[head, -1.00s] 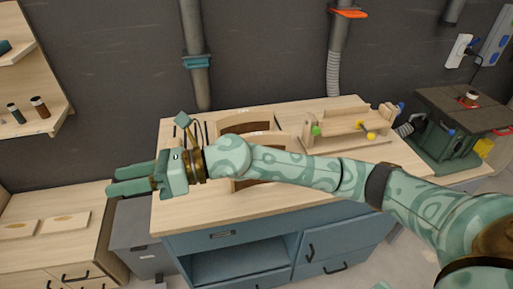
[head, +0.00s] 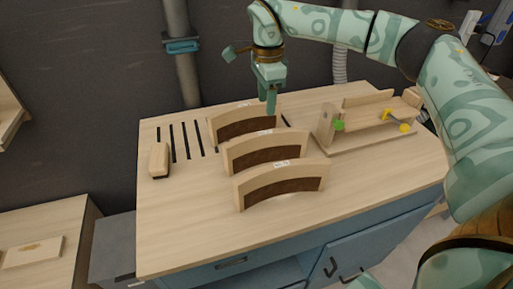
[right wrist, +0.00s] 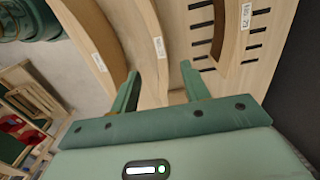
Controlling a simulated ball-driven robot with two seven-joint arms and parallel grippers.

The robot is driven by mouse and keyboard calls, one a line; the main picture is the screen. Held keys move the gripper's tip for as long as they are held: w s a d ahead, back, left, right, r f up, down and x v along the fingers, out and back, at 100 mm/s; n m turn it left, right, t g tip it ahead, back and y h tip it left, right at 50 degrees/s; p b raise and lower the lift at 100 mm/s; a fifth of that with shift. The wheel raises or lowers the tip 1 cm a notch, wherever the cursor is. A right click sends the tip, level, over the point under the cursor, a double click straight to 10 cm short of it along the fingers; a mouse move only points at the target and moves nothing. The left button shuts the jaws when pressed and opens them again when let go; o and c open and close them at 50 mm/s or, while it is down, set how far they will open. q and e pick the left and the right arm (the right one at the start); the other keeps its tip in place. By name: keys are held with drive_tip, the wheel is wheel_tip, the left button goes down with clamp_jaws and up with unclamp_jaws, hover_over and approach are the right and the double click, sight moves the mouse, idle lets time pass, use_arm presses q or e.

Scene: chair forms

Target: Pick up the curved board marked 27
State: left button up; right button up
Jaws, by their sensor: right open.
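Three curved wooden boards with brown inner faces and small white labels stand in a row on the workbench: a back board (head: 232,125), a middle board (head: 262,152) and a front board (head: 282,184). My right gripper (head: 271,103) points down, open and empty, near the back board's right part in the head view. In the right wrist view its fingers (right wrist: 158,88) appear on either side of the middle board (right wrist: 147,25), above it; contact does not show. My left gripper is out of view.
A small wooden block (head: 159,160) lies left of dark slots (head: 187,141) in the bench top. A wooden jig (head: 370,120) with green and yellow knobs stands right of the boards. The bench front (head: 200,225) is clear. A pipe (head: 180,60) runs up the wall behind.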

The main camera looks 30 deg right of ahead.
drive_tip(key=b, duration=0.2)
hover_over(266, 133)
wheel_tip(266, 133, down, 6)
drive_tip(key=shift+f, duration=0.1)
wheel_tip(266, 133, down, 4)
drive_tip(key=shift+w+f+b, duration=0.1)
drive_tip(key=shift+w+b, duration=0.05)
drive_tip(key=shift+b, duration=0.15)
drive_tip(key=shift+f, duration=0.35)
wheel_tip(266, 133, down, 5)
drive_tip(key=shift+w+b, duration=0.1)
drive_tip(key=shift+b, duration=0.95)
drive_tip(key=shift+r, duration=0.15)
drive_tip(key=shift+c, duration=1.3)
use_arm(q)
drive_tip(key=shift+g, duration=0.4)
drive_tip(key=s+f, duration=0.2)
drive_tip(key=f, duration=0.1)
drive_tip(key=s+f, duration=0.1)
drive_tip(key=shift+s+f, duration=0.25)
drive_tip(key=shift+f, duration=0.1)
use_arm(e)
clamp_jaws()
